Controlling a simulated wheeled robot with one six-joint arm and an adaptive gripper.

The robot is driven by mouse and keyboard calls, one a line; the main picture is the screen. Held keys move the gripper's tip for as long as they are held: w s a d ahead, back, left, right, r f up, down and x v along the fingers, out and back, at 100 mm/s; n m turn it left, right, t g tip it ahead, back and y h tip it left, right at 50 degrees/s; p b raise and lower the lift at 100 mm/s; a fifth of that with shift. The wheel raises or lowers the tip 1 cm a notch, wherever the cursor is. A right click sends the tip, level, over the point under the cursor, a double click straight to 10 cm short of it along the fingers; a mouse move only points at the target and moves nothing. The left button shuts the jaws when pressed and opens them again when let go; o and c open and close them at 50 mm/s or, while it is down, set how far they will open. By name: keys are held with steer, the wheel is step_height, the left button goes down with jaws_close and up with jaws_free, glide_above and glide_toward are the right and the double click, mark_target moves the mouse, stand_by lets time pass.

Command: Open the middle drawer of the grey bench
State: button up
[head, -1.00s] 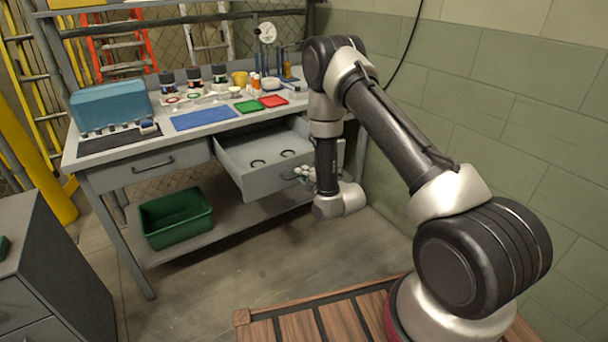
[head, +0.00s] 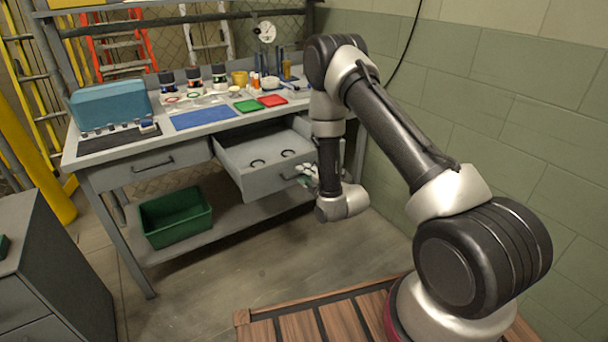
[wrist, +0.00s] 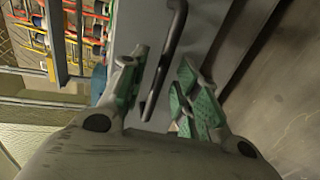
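The grey bench (head: 222,127) stands against the back wall. The drawer's dark bar handle (wrist: 166,52) shows in the wrist view, running between the fingers of my gripper (wrist: 164,62). The fingers are apart, with gaps beside the bar, so my gripper is open around or just in front of the handle. In the head view my gripper (head: 307,172) is at the right part of the drawer front, partly hidden by my arm.
A closed left drawer (head: 140,167) is beside the open one. A green bin (head: 176,218) sits on the lower shelf. Tools, mats and a blue box (head: 110,104) cover the benchtop. A grey cabinet (head: 55,265) stands at left; the floor in front is clear.

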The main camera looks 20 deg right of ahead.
steer(key=v, duration=1)
steer(key=shift+s, duration=0.3)
steer(key=shift+d, duration=0.1)
